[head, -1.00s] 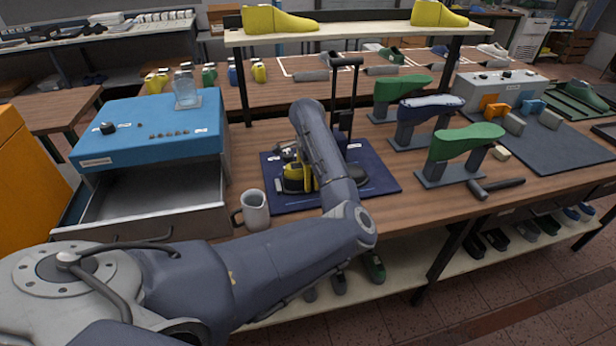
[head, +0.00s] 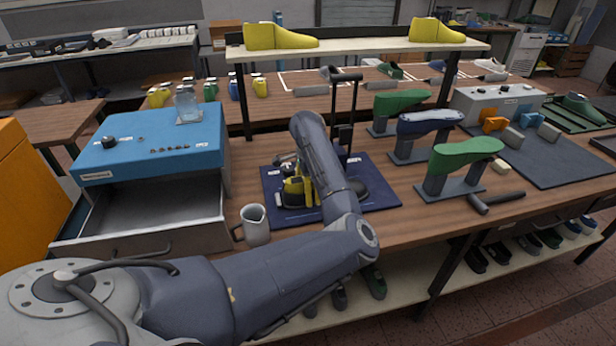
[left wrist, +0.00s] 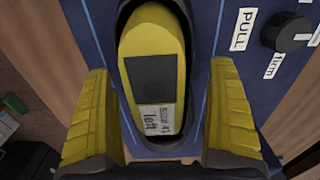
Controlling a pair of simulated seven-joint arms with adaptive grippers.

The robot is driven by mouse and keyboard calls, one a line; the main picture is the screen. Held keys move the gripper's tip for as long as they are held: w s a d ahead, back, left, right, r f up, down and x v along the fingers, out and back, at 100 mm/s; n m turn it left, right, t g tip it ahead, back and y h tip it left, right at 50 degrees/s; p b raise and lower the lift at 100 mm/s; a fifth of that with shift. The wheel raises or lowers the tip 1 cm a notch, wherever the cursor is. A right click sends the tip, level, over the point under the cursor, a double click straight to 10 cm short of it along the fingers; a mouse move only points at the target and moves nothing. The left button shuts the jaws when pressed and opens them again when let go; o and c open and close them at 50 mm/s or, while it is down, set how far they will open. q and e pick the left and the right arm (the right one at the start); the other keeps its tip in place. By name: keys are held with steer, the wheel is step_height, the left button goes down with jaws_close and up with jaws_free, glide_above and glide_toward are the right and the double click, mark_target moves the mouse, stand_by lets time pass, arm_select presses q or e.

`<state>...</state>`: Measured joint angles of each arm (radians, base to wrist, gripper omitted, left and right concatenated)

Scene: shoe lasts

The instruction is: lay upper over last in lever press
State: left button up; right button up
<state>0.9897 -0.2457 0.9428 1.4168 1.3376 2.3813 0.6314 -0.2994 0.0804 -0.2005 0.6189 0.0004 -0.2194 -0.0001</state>
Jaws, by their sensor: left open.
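In the left wrist view a yellow last (left wrist: 152,60) with a dark patch and a white "left 41" label shows inside a dark grey upper (left wrist: 202,75). The upper rings the last; how far down it sits is hidden. My left gripper (left wrist: 165,110) is open, with one yellow ribbed finger on each side of the upper and a gap to it. In the head view my left gripper (head: 301,191) is low over the lever press (head: 375,200), its dark blue base under a black lever; my arm hides part of it. My right gripper is out of view.
A grey mug (head: 256,226) stands left of the press, beside a blue box with an open drawer (head: 150,205). Green and dark blue lasts on stands (head: 465,155) are to the right, near a black-handled tool (head: 497,202). A shelf (head: 360,48) spans behind the press.

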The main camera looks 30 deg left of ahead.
arm_select(q)
step_height(320, 180, up, 11)
stand_by(0.5)
stand_by(0.3)
